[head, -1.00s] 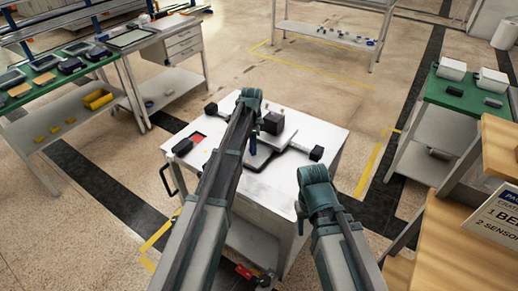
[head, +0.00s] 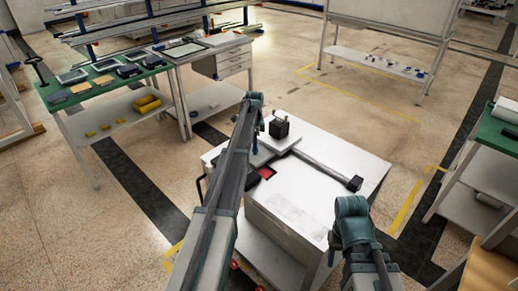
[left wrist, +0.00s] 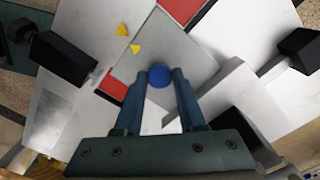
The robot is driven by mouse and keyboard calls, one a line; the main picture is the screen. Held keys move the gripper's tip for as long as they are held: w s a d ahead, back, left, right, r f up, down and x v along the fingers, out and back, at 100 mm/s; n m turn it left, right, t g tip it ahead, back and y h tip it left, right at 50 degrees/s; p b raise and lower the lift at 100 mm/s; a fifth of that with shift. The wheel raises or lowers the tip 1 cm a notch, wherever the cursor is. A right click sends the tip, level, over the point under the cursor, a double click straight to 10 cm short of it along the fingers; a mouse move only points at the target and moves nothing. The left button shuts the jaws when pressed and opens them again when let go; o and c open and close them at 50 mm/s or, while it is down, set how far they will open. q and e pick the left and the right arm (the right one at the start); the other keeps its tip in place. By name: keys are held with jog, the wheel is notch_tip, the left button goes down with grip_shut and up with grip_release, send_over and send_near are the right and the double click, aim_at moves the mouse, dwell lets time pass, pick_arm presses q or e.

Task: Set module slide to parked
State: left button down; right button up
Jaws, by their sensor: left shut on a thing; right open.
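The module slide is a grey plate (left wrist: 188,50) with a blue knob (left wrist: 160,75), on the white cart top (head: 335,155). A black block (head: 279,128) stands beside my gripper in the head view.
A green bench (head: 105,80) with several dark devices and a drawer desk (head: 228,63) stand behind left. A shelf (head: 375,65) stands at the back. Another green-topped bench (head: 495,130) is at right. The floor between is clear.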

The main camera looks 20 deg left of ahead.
pick_arm(q)
jog(key=c, duration=0.5)
grip_release()
notch_tip(320, 180, up, 14)
jog(key=p, duration=1.3)
jog(key=shift+p, duration=0.4)
jog(key=shift+f, duration=0.15)
